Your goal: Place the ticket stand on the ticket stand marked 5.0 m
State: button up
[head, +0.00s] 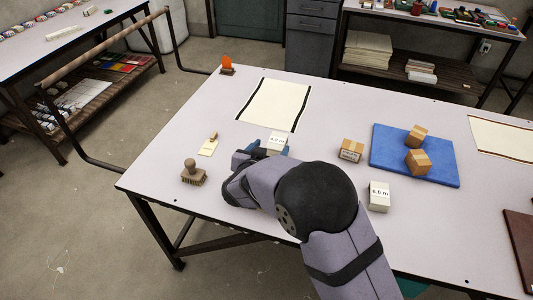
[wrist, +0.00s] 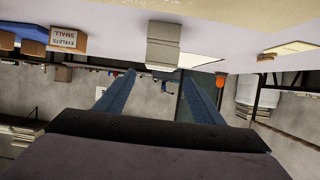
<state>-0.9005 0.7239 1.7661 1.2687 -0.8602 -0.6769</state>
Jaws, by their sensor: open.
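A small pale block-shaped ticket stand (head: 277,141), whose label looks like 4.0 m, stands on the table just beyond my gripper. It also shows in the wrist view (wrist: 164,45), in line with the gap between the fingers. My gripper (head: 268,151) is low over the table, its blue fingers apart and partly hidden by my arm. In the wrist view the fingers (wrist: 158,80) are open, with nothing clasped. A second pale ticket stand (head: 379,196) stands to the right of my arm. Its label reads like 5.0 m or 6.0 m; the first digit is unclear.
A brush (head: 193,173) and a small tan item on a card (head: 210,145) lie left. A dark-edged sheet (head: 273,103) and an orange piece (head: 227,64) are behind.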

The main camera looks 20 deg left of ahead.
jog(key=shift+v, duration=2.05)
jog(key=shift+d+r, duration=0.1)
jog(key=d+r+n+g+y+p, duration=0.1)
jog(key=d+r+g+y+p, duration=0.25)
jog(key=d+r+p, duration=0.55)
jog(key=s+d+m+g+h+p, duration=0.1)
jog(key=s+d+g+h+p, duration=0.2)
jog(key=s+d, duration=2.1)
jog(key=d+g+p, duration=0.1)
jog(key=g+p, duration=0.2)
jog(key=g, duration=0.4)
jog(key=shift+s, duration=0.25)
jog(key=shift+r+h, duration=0.15)
jog(key=shift+h, duration=0.1)
